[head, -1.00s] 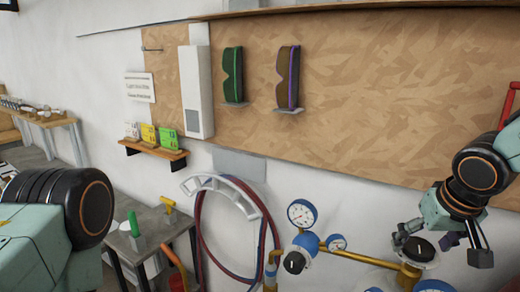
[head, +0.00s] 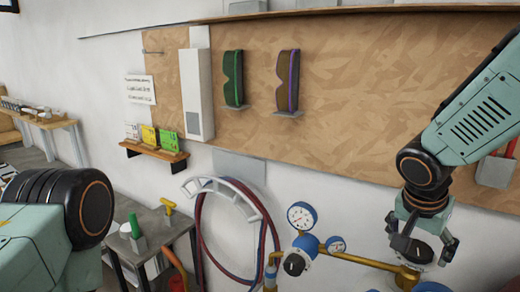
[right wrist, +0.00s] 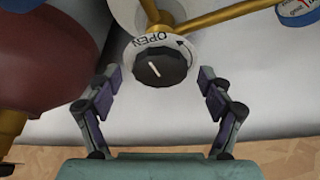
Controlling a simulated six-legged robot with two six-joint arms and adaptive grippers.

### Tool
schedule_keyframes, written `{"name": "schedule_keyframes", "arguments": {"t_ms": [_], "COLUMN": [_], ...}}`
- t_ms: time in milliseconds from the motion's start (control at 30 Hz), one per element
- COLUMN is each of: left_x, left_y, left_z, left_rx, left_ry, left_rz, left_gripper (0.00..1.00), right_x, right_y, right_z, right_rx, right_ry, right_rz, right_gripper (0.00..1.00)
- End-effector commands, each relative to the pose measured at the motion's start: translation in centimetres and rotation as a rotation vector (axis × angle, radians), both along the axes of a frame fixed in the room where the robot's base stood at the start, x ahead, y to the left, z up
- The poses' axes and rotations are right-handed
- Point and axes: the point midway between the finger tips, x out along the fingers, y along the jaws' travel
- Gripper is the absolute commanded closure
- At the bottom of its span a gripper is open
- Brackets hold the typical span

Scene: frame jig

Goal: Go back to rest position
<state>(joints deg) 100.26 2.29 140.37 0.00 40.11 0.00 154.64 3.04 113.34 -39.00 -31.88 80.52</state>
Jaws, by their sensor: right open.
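My right gripper (head: 424,256) is at the lower right of the head view, pointing down, with its fingers spread. It is open and empty in front of a black valve knob on the brass pipe. In the right wrist view the black knob (right wrist: 160,66), with a pale pointer line and a white "OPEN" plate, shows between the open fingertips. A clear gap separates it from each finger there. My left gripper is out of view; only a teal and black part of my left arm shows at the left.
Blue-rimmed gauges (head: 301,215) and the brass pipe (head: 362,262) are left of my right gripper. A hose coil hangs on a white holder (head: 232,187). A grey holder (head: 496,172) with a red item is at right. A small table (head: 160,226) stands at lower left.

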Motion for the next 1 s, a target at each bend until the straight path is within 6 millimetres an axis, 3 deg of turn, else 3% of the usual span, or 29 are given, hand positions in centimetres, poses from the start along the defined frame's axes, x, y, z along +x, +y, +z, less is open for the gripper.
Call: {"name": "schedule_keyframes", "arguments": {"t_ms": [400,1000], "left_x": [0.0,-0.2], "left_y": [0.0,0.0], "left_z": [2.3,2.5], "left_rx": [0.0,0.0], "left_ry": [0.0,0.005], "left_rz": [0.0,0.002], "left_gripper": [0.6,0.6], "right_x": [0.2,0.1], "right_y": [0.1,0.3], "right_z": [0.2,-0.1], "right_rx": [-0.001,0.006], "right_ry": [0.002,0.004], "right_rz": [-0.279,-0.305], "right_gripper": [0.2,0.2]}}
